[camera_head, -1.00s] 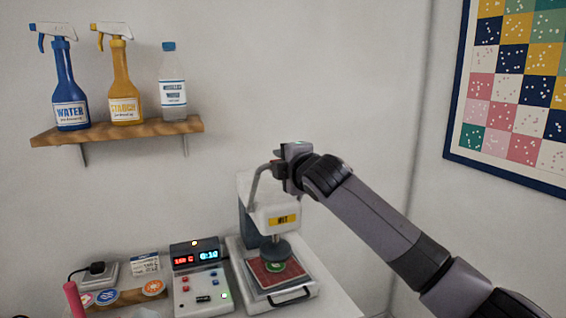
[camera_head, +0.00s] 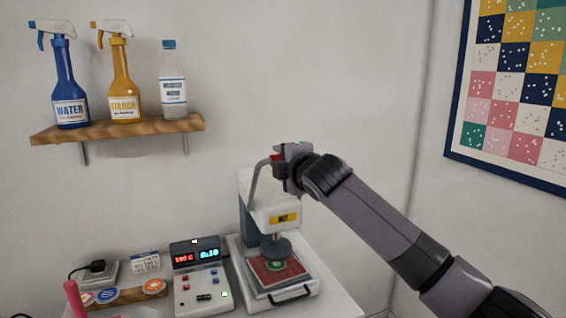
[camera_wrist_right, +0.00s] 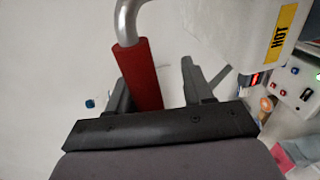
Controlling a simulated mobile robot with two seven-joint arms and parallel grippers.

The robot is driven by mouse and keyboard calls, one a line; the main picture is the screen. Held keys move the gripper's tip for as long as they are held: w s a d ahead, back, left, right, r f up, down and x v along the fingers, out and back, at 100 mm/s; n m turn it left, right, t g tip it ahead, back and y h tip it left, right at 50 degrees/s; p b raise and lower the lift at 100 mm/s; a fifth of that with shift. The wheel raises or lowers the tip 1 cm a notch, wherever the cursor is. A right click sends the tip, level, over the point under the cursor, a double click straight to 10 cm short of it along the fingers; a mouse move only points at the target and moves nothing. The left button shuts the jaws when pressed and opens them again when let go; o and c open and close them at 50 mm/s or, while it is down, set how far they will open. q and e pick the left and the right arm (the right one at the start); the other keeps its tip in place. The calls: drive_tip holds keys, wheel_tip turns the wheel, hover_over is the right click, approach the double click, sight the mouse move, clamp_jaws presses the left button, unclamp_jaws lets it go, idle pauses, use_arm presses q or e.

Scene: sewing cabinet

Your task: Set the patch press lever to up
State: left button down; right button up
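The patch press (camera_head: 272,215) stands on the table, white with a yellow HOT label. Its grey metal lever (camera_head: 254,182) rises from the side and bends over at the top to a red grip. The round press pad (camera_head: 275,247) hangs above a red cloth with a green round patch (camera_head: 275,264). My right gripper (camera_head: 280,168) is at the lever's top end. In the right wrist view, the red grip (camera_wrist_right: 143,78) lies between my two fingers, close to the left one, with a gap to the right one. My left gripper is not in view.
A control box (camera_head: 200,280) with lit displays stands left of the press. Round patches (camera_head: 107,295) and a pink object (camera_head: 74,298) are farther left. A wall shelf (camera_head: 120,131) holds three bottles. The wall behind the lever is bare.

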drive_tip(key=b+v, duration=0.2)
drive_tip(key=v, duration=0.5)
idle(0.5)
drive_tip(key=shift+s+d, duration=0.1)
